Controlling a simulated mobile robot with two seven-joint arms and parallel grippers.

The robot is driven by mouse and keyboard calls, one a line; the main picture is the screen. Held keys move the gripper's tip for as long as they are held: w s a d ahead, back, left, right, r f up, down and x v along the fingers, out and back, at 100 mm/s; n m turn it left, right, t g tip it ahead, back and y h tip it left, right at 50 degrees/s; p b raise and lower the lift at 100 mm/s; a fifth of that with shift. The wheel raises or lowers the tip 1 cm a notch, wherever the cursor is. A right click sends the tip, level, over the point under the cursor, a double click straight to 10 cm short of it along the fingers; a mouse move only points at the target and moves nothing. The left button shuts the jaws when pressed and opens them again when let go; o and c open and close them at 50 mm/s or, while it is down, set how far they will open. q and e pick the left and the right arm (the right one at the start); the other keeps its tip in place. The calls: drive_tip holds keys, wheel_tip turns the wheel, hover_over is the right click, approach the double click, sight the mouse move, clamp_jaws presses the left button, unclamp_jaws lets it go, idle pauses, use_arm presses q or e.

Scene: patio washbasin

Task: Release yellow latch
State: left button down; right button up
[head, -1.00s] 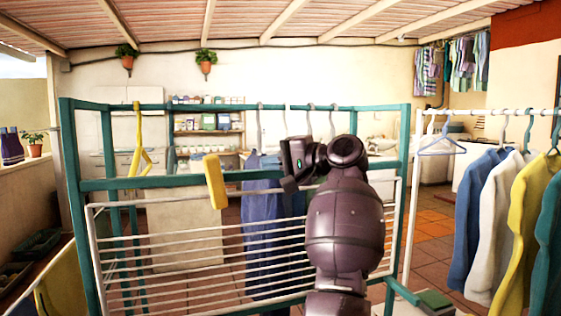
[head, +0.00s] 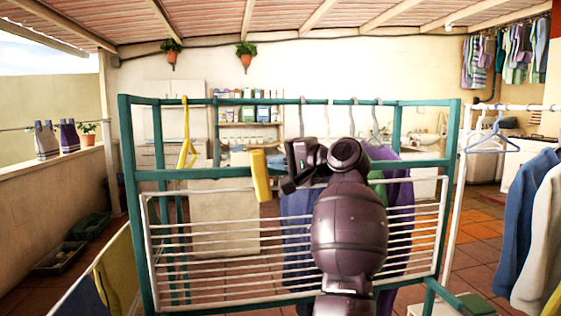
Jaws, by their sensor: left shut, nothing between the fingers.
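The yellow latch (head: 260,176) is an upright yellow block on the middle crossbar of the teal drying frame (head: 222,174). It stands slightly tilted and reaches a little above and below the bar. My left gripper (head: 290,184) is just right of the latch in the head view, with a small gap between them in the picture. It is shut and empty. My dark arm hides part of the frame and the white rack behind it. I cannot tell how far the gripper is from the latch in depth. My right gripper is not in view.
A white wire rack (head: 215,248) hangs below the crossbar. A yellow hanger (head: 186,140) hangs on the top bar, left of the latch. Blue and purple garments (head: 398,190) hang behind the frame. Shirts (head: 528,215) hang at the right. Clear floor shows beyond the frame.

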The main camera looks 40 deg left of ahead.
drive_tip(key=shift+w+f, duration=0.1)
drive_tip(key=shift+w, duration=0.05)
use_arm(q)
drive_tip(key=shift+s+a+n+h+b, duration=0.1)
drive_tip(key=shift+n+h+b, duration=0.2)
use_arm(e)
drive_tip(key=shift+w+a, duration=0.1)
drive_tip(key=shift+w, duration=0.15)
